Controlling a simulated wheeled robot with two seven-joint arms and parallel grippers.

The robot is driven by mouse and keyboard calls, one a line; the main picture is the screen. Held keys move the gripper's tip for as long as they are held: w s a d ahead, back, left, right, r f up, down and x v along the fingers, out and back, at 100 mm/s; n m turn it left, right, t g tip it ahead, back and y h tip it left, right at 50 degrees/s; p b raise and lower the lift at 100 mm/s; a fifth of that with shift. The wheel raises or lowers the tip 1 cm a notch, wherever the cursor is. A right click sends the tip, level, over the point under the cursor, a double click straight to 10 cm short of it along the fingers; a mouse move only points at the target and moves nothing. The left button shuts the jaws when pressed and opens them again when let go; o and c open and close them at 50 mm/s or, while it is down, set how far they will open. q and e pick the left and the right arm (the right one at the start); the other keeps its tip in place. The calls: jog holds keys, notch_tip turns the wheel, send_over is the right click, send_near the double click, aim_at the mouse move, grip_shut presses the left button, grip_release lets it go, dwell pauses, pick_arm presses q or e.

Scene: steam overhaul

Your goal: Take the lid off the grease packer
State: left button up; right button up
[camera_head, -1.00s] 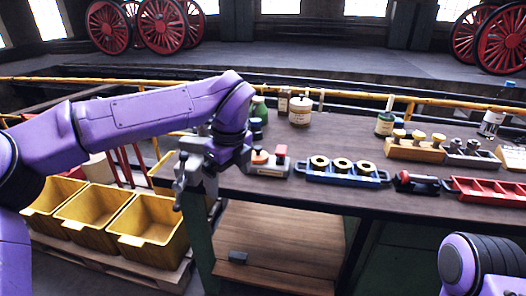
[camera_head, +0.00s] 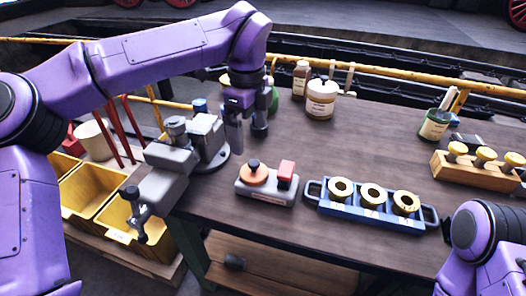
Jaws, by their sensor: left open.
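A small grey unit (camera_head: 267,198), which looks like the grease packer, stands near the bench's front edge.
A blue tray (camera_head: 334,210) with several brass rings lies right of the unit. Yellow bins (camera_head: 100,196) stand left below the bench. The middle bench top is clear.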

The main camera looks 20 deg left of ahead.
aim_at(254, 162)
pick_arm(q)
jog(key=shift+w+f, duration=0.25)
jog(key=shift+f, duration=0.05)
jog(key=f, duration=0.1)
jog(key=s+f, duration=0.1)
jog(key=f, duration=0.1)
jog(key=shift+s+d+f, duration=0.15)
jog(key=shift+s+f, duration=0.05)
jog(key=shift+f, duration=0.1)
jog(key=f, duration=0.1)
jog(key=f+p, duration=0.1)
jog(key=f, duration=0.3)
jog(key=shift+w+d+f+p, duration=0.1)
jog(key=shift+w+d+p, duration=0.2)
jog(key=shift+d, duration=0.05)
jog(key=shift+s+f, duration=0.1)
jog(key=shift+f, duration=0.25)
jog(key=c, duration=1)
